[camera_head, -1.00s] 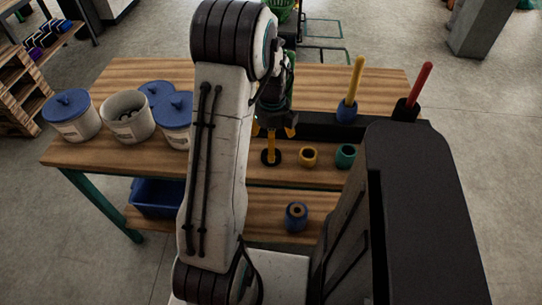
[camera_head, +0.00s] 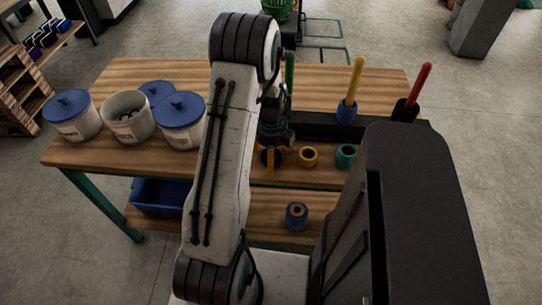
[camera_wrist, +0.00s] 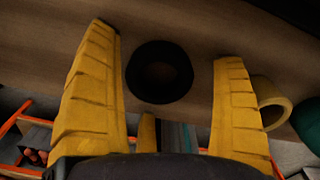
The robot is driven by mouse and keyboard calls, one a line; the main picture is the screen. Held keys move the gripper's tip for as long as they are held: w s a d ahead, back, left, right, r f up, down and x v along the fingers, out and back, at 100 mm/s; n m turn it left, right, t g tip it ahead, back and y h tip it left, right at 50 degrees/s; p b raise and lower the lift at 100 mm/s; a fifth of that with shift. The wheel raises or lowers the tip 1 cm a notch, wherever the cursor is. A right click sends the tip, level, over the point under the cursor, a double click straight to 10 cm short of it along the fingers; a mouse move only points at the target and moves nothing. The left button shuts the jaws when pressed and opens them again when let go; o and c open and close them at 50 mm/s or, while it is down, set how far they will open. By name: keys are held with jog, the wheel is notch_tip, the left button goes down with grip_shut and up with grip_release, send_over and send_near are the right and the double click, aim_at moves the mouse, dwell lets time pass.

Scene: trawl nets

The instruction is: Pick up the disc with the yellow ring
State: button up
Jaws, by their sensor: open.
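A black disc (camera_wrist: 160,48) with a dark round opening lies on the wooden table, between the spread yellow fingers of my gripper (camera_wrist: 165,60) in the wrist view. I see no clear yellow ring on it. In the head view my gripper (camera_head: 271,158) is open and empty, low over the front of the table at this disc, which it mostly hides. A yellow ring-shaped piece (camera_head: 308,156) stands just right of the gripper; it also shows beside the right finger in the wrist view (camera_wrist: 269,112). A blue piece with a yellowish ring (camera_head: 296,215) sits on the lower shelf.
A teal piece (camera_head: 346,155) stands right of the yellow one. Behind are a blue base with a yellow post (camera_head: 353,90) and a black base with a red post (camera_head: 413,92). Several white tubs (camera_head: 128,117), most with blue lids, stand at the left.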

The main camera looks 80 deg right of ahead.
jog(key=c, duration=1.2)
jog(key=shift+r, duration=0.1)
